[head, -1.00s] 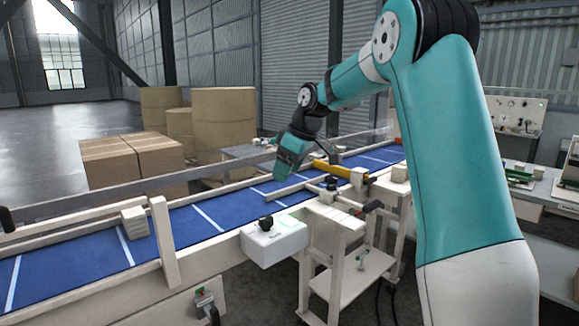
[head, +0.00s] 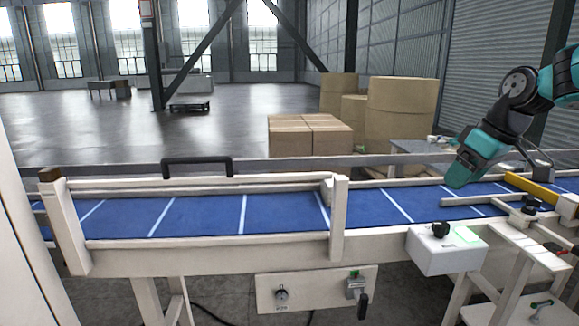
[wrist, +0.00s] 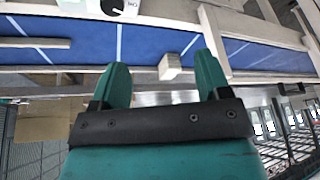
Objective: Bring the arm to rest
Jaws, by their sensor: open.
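My gripper (head: 456,181) hangs over the far side of the blue conveyor belt (head: 270,213), at the right of the head view. In the wrist view my gripper (wrist: 161,72) shows two teal fingers spread apart, with nothing held between them. A small pale block (wrist: 170,66) shows in the gap between the fingers, but it stands beyond them on the belt. In the head view the block (head: 326,187) is partly hidden beside a white upright post (head: 339,218), well left of my gripper.
A white control box (head: 447,250) is on the conveyor's near side, below my gripper. A yellow bar (head: 530,188) lies across the belt to the right. Brown cartons (head: 309,135) and large kraft rolls (head: 400,113) stand behind the conveyor. Open floor lies at the back left.

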